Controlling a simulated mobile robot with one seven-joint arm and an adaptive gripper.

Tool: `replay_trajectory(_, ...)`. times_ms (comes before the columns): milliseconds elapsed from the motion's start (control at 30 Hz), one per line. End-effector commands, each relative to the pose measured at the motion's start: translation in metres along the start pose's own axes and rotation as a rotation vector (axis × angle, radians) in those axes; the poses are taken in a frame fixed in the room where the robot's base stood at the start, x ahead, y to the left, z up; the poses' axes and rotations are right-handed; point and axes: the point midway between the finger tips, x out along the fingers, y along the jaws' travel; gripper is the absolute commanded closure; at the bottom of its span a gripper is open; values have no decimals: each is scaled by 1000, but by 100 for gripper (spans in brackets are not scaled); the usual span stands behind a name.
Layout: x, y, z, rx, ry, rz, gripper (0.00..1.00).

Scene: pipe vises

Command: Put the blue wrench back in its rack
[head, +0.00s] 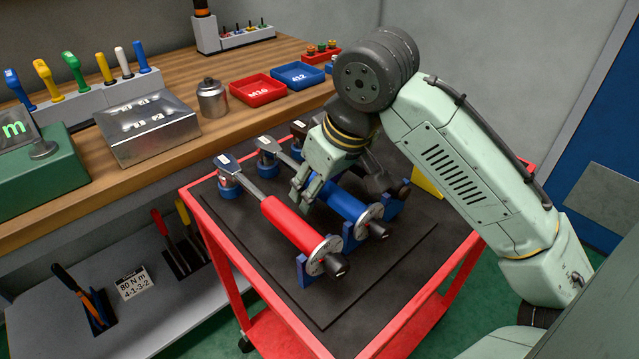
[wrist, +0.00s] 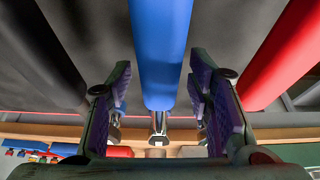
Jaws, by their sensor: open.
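The blue wrench (head: 346,204) lies on the cart between a red wrench (head: 293,224) and a dark wrench (head: 378,180). My gripper (head: 307,192) is low at the blue handle, beside the red one. In the wrist view, my open gripper (wrist: 160,98) has one finger on each side of the blue handle (wrist: 160,50), with visible gaps. The red handle (wrist: 285,55) is to the right there. I cannot tell which holder is the rack.
The cart (head: 335,310) has a dark top and red rim. The workbench (head: 190,115) behind it carries a metal box (head: 148,125), red tray (head: 257,90), blue tray (head: 298,75) and upright screwdrivers. A lower shelf (head: 150,318) holds slotted tools and a card (head: 133,283) reading "80 N m 4-1-3-2".

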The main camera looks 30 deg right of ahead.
Motion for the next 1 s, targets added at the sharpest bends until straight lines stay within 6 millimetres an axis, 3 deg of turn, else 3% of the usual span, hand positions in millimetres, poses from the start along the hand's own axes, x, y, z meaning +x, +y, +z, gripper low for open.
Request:
replay_trajectory(133, -2, 0, 0, 0, -1, 0, 53)
replay_trajectory(267, -18, 0, -1, -1, 1, 2, 53)
replay_trajectory(700, -104, 0, 0, 1, -1, 3, 53)
replay_trajectory(1000, -121, 0, 0, 0, 0, 0, 53)
